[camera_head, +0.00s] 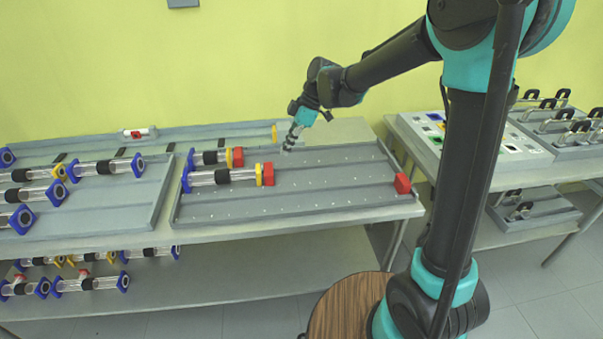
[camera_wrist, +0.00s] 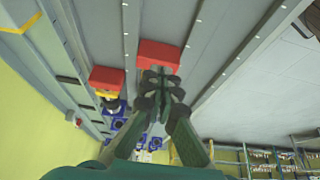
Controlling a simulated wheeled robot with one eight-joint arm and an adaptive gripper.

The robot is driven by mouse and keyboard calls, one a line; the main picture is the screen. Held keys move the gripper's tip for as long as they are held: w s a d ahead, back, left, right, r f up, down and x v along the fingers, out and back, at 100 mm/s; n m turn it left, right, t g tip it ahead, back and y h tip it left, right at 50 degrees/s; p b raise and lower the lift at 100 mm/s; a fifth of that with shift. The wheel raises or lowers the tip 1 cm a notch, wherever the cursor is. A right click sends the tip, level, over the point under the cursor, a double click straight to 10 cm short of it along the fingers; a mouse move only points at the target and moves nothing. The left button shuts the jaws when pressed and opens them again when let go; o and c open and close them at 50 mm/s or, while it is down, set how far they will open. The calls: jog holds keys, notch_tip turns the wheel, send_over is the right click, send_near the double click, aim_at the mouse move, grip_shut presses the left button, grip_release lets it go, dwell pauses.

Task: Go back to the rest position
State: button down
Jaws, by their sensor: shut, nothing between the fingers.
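My gripper (camera_head: 290,142) is shut and empty at the back of the grey tray (camera_head: 310,204), just right of the glass reactors. In the wrist view, my gripper (camera_wrist: 160,84) has its fingers together in front of a red block (camera_wrist: 157,55). Two glass reactors with black middles lie at the tray's left: a front one (camera_head: 222,177) and a rear one (camera_head: 210,157). Each has a red block at its right end, the front block (camera_head: 268,174) and the rear block (camera_head: 238,157). I cannot tell whether my fingertips touch the tray.
A left tray (camera_head: 152,212) holds several more reactors, and a lower shelf (camera_head: 235,280) holds others. A red block (camera_head: 402,183) sits at the grey tray's right edge. A right table (camera_head: 414,150) carries a panel and handled racks (camera_head: 560,122). The grey tray's middle is clear.

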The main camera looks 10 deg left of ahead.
jog(key=shift+r, duration=0.7)
jog(key=s+d+f+m+t, duration=0.1)
jog(key=d+m, duration=0.2)
jog(key=d, duration=0.3)
jog(key=s+d+f+m+t+h, duration=0.1)
jog(key=s+d+f+m, duration=0.1)
jog(key=d+m, duration=0.2)
jog(key=s+d+f+m+t+h, duration=0.1)
jog(key=s+d+f+m, duration=0.1)
jog(key=d, duration=0.7)
jog(key=shift+s+d+m, duration=0.1)
jog(key=shift+s+m, duration=0.05)
jog(key=shift+m, duration=0.55)
jog(key=s+d+f+m, duration=0.1)
jog(key=d, duration=0.1)
jog(key=s+d+f+m+t, duration=0.1)
jog(key=s+d+m, duration=0.1)
jog(key=d, duration=0.1)
jog(key=s+d+f+m+h, duration=0.1)
jog(key=d+m, duration=0.1)
jog(key=shift+s+d+t, duration=0.3)
jog(key=shift+s, duration=0.1)
jog(key=s+d+f+m+t+h, duration=0.1)
jog(key=s+d+f+m+h, duration=0.1)
jog(key=s+d+f+m, duration=0.2)
jog(key=s+d+m, duration=0.1)
jog(key=s+d, duration=0.1)
jog(key=d, duration=0.1)
jog(key=shift+s+m, duration=0.2)
jog(key=shift+m, duration=0.1)
